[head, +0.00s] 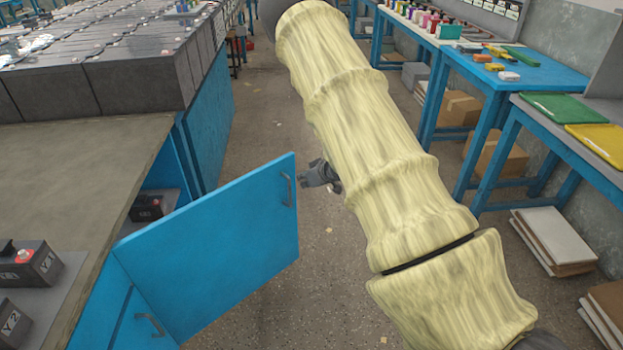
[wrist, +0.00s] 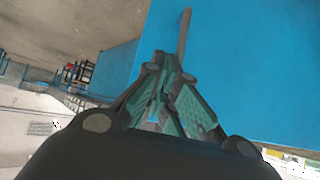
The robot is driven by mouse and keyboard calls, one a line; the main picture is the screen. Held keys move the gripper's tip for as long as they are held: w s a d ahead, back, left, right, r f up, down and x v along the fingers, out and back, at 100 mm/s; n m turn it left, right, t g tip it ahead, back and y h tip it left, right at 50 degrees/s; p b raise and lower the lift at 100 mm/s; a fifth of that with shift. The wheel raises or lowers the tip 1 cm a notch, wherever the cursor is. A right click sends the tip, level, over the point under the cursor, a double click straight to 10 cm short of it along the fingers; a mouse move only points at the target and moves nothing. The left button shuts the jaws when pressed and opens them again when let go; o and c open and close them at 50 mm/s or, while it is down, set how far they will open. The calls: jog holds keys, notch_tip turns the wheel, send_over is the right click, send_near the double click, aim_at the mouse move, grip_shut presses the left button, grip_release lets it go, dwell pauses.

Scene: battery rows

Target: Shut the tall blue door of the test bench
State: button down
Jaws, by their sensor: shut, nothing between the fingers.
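The tall blue door (head: 220,245) of the test bench stands swung open into the aisle in the head view, hinged at the bench front on its left edge. Its grey handle (head: 287,189) is near the upper free edge. My gripper (head: 308,181) is just to the right of that free edge, partly hidden behind my sleeved arm. In the wrist view my gripper (wrist: 178,95) is shut and empty, with a blue panel (wrist: 245,70) filling the right side behind it. I cannot tell whether the fingers touch the door.
The bench top (head: 90,165) is at left, with black batteries (head: 35,265) beside it and rows of grey batteries behind. A second, lower blue front with a handle (head: 150,324) is below the door. Blue tables (head: 520,75) line the right, with boards (head: 553,240) on the floor.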

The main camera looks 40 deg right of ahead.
aim_at(294, 175)
jog(key=shift+w+a+f, duration=0.1)
jog(key=shift+w+f, duration=0.15)
jog(key=shift+w, duration=0.65)
jog(key=shift+w+a+f, duration=0.1)
jog(key=shift+w+f, duration=0.1)
jog(key=shift+w, duration=0.7)
jog(key=shift+w+a+f, duration=0.1)
jog(key=shift+w+f, duration=0.15)
jog(key=shift+w, duration=0.65)
